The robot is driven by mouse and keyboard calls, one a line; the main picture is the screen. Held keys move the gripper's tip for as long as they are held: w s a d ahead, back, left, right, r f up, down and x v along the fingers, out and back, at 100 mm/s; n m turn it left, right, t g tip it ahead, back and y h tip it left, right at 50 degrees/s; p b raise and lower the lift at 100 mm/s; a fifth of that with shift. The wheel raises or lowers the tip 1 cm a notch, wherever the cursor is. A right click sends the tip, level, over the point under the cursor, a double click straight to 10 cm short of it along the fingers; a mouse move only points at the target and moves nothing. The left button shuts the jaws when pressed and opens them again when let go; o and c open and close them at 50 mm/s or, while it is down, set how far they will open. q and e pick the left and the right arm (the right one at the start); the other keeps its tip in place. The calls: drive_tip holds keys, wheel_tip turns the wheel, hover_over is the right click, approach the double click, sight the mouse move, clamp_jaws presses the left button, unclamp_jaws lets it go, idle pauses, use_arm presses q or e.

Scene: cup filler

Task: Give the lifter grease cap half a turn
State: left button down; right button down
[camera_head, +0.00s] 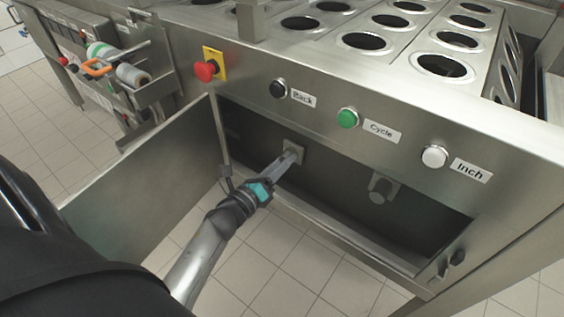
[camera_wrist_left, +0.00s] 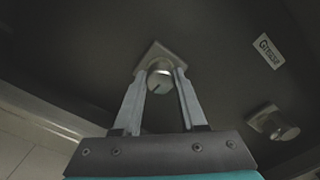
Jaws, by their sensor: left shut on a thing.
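The grease cap (camera_wrist_left: 160,79) is a round metal knob with a short dark mark on its face, on a square plate (camera_wrist_left: 165,50) on the dark back wall of an open compartment. My left gripper (camera_head: 291,154) reaches into the compartment and is shut on the cap, one finger on each side. In the head view the cap is mostly hidden by the fingers, and its plate (camera_head: 296,146) shows around them. My right gripper is not in view.
A second round fitting (camera_head: 381,189) sits to the right; it also shows in the wrist view (camera_wrist_left: 274,126). A white label (camera_wrist_left: 268,51) is above it. The open door (camera_head: 150,170) stands left of my arm. The panel above carries a red stop button (camera_head: 206,71) and black, green and white buttons.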

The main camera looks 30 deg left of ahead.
use_arm(q)
drive_tip(key=shift+c, duration=2.3)
unclamp_jaws()
drive_tip(key=s+a+p, duration=0.1)
drive_tip(key=s+p, duration=0.1)
drive_tip(key=s, duration=1.3)
drive_tip(key=shift+s+p, duration=0.15)
drive_tip(key=shift+p, duration=0.25)
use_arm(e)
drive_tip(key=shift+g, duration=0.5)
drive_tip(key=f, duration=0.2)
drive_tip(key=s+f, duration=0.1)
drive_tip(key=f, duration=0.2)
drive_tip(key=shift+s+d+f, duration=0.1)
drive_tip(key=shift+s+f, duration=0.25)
use_arm(q)
drive_tip(key=shift+a, duration=0.1)
